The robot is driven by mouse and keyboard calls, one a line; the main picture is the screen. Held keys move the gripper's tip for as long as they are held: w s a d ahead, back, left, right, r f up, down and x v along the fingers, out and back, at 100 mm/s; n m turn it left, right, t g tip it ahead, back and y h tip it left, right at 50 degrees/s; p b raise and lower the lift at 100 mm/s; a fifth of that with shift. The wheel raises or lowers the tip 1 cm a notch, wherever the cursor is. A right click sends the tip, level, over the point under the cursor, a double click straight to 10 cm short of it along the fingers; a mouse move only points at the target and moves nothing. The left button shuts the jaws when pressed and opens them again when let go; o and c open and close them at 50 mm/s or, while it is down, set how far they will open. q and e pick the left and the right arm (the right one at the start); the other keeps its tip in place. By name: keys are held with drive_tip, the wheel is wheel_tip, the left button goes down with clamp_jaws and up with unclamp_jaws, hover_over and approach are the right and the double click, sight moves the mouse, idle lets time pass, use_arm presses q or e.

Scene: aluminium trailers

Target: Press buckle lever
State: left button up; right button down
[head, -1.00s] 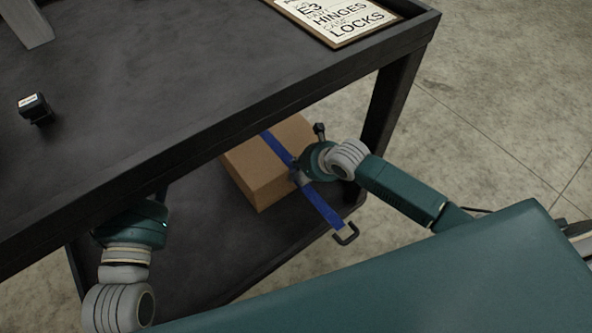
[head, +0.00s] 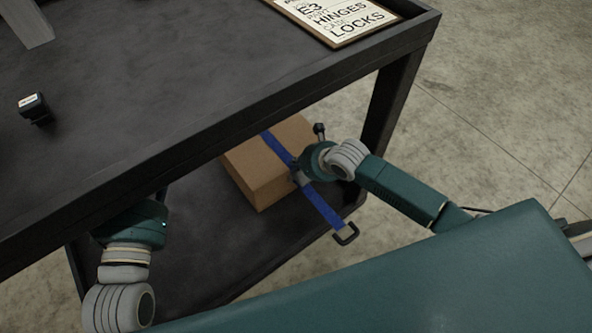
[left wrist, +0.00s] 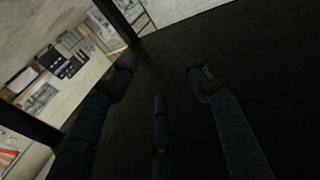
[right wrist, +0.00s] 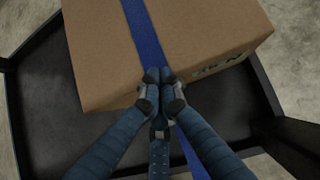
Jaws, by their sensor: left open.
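A cardboard box (head: 258,180) with a blue strap (head: 322,206) over it sits on the lower shelf of the dark cart. The strap ends in a dark hook (head: 347,234) at the shelf's front edge. My right gripper (head: 299,177) is at the strap by the box's near side. In the right wrist view, its fingertips (right wrist: 162,82) are together over the strap (right wrist: 146,38) at the box edge. The buckle and its lever cannot be made out behind the fingers. My left gripper (left wrist: 160,72) is open and empty in the left wrist view; the cart top hides it in the head view.
The cart's top (head: 190,75) overhangs the shelf (head: 215,245), with a leg (head: 392,105) close to my right arm. A sign (head: 335,18) and a small black object (head: 35,107) lie on top. The shelf left of the box is clear.

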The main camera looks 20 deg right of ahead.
drive_tip(key=shift+f, duration=0.15)
drive_tip(key=shift+s+d+f, duration=0.1)
drive_tip(key=shift+f, duration=0.1)
use_arm(q)
drive_tip(key=shift+s+r, duration=0.2)
drive_tip(key=shift+r, duration=0.2)
use_arm(e)
drive_tip(key=shift+s, duration=0.1)
